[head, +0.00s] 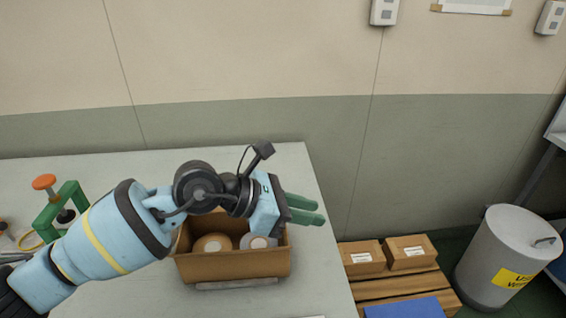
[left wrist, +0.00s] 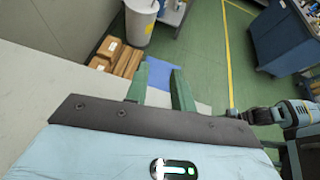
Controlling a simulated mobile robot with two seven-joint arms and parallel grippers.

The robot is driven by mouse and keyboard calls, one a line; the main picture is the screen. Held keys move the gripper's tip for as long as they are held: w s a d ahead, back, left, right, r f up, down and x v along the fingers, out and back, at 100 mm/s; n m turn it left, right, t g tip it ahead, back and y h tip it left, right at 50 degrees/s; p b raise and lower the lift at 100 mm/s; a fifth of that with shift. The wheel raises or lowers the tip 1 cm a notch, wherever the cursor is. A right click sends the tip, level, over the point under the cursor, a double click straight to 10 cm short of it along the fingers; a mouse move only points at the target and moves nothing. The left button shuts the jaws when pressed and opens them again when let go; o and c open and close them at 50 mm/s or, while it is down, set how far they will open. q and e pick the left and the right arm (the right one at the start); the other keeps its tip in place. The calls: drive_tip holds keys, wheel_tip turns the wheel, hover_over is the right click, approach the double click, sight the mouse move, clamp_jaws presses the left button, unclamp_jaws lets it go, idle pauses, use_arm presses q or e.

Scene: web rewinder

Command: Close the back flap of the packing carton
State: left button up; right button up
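The packing carton (head: 232,267) is a brown box on the grey table, open at the top in the head view. A tan roll (head: 212,244) and a greyish roll (head: 260,242) lie inside it. My left arm crosses over its back side, so I cannot make out the back flap. My left gripper (head: 319,212) is past the carton's right back corner, with its green fingers pointing right. In the left wrist view the fingers (left wrist: 160,70) are apart with nothing between them. Part of my right arm (left wrist: 290,115) shows there, but its fingers are unclear.
A green stand with an orange knob (head: 44,182) is at the table's left. Beyond the table's right edge are small boxes (head: 362,258) on a stack and a grey bin (head: 503,262). The table (head: 318,268) is clear right of the carton.

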use_arm(q)
drive_tip(key=w+a+r+n+t+h+b, duration=0.1)
drive_tip(key=w+a+r+n+t+h, duration=0.1)
drive_tip(key=r+n+h, duration=0.3)
drive_tip(key=shift+w+a+r+t+h, duration=0.25)
drive_tip(key=shift+a+r+h, duration=0.55)
drive_tip(key=shift+r, duration=1.15)
drive_tip(key=shift+s, duration=0.1)
drive_tip(key=shift+c, duration=0.4)
